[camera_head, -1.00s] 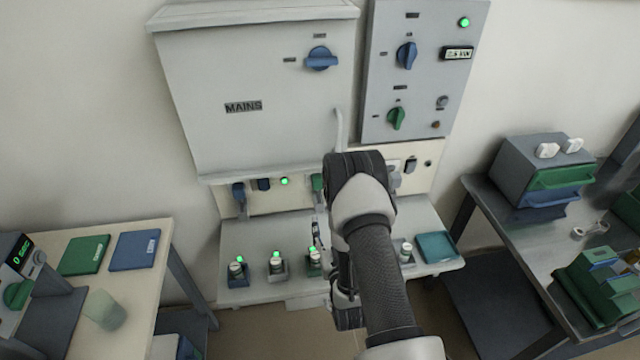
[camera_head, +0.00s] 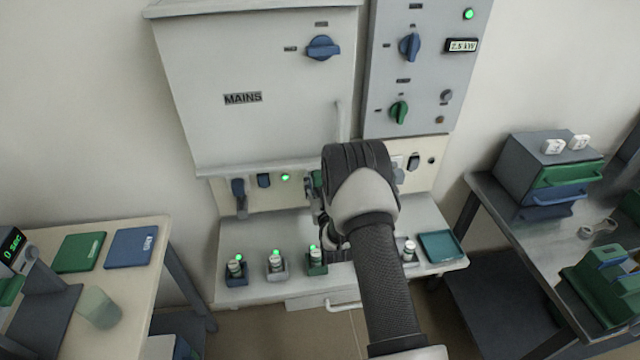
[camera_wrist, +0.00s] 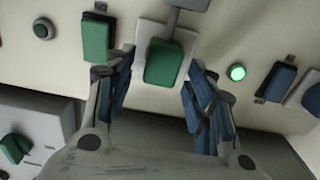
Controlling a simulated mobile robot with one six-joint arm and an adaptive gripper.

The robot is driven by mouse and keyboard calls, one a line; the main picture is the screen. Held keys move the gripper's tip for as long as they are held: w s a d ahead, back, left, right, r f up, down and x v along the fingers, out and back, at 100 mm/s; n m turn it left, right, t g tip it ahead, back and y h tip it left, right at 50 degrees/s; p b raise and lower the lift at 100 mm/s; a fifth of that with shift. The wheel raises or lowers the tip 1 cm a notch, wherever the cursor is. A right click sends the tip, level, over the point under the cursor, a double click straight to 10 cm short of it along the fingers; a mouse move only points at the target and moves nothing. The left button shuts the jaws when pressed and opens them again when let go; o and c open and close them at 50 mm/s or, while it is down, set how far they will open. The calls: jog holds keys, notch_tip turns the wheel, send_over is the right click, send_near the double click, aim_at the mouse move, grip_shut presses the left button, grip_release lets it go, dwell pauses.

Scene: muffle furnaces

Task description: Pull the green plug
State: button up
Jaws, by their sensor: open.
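The green plug (camera_wrist: 165,62) sits in a pale socket plate on the panel in the wrist view, with a grey piece at its upper end. My gripper (camera_wrist: 161,60) is open, one blue-padded finger on each side of the plug. Gaps show between the fingers and the plug, so they do not visibly grip it. In the head view only a bit of the green plug (camera_head: 317,179) shows under the MAINS box, beside my gripper. My wrist hides the rest.
A green switch (camera_wrist: 96,38) is close to one finger. A lit green lamp (camera_wrist: 237,72) and a blue switch (camera_wrist: 275,82) lie on the other side. Below the panel, a shelf (camera_head: 262,235) holds several small lamp-topped stands and a teal tray (camera_head: 440,246).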

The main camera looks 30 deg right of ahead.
grip_shut()
dwell(0.7)
